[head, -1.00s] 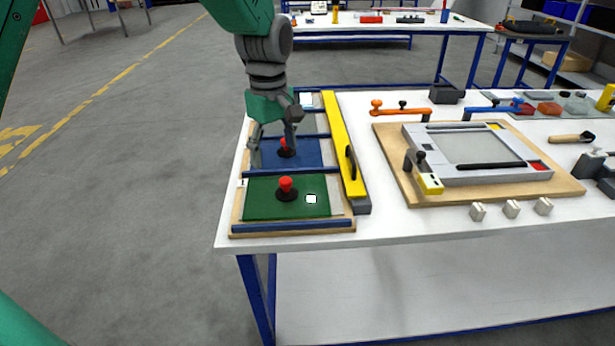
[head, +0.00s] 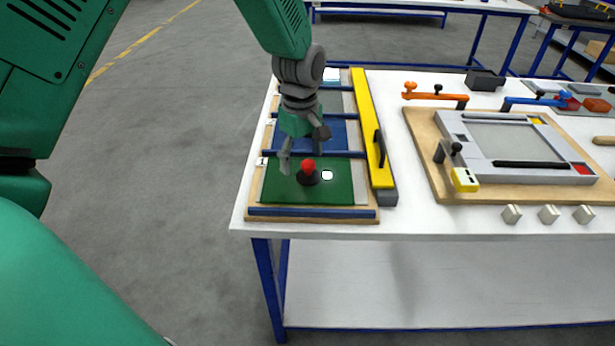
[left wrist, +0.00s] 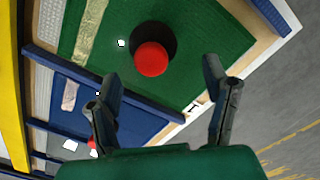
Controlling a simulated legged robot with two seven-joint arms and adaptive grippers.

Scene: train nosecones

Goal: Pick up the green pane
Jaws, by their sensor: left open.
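The green pane (head: 275,187) lies flat in the front slot of a wooden rack at the table's left end. It carries a red knob on a black base (head: 309,166) and a small white square. My left gripper (head: 303,160) hangs just above and behind the knob, with its fingers open and empty. In the left wrist view the green pane (left wrist: 205,40) and red knob (left wrist: 152,58) lie ahead of the open fingers (left wrist: 160,90), apart from them. My right gripper is not in view.
A blue pane (head: 338,134) lies in the slot behind, partly hidden by my gripper. A yellow bar with a black handle (head: 368,120) runs along the rack's right side. Further right is a grey frame on a wooden board (head: 440,185).

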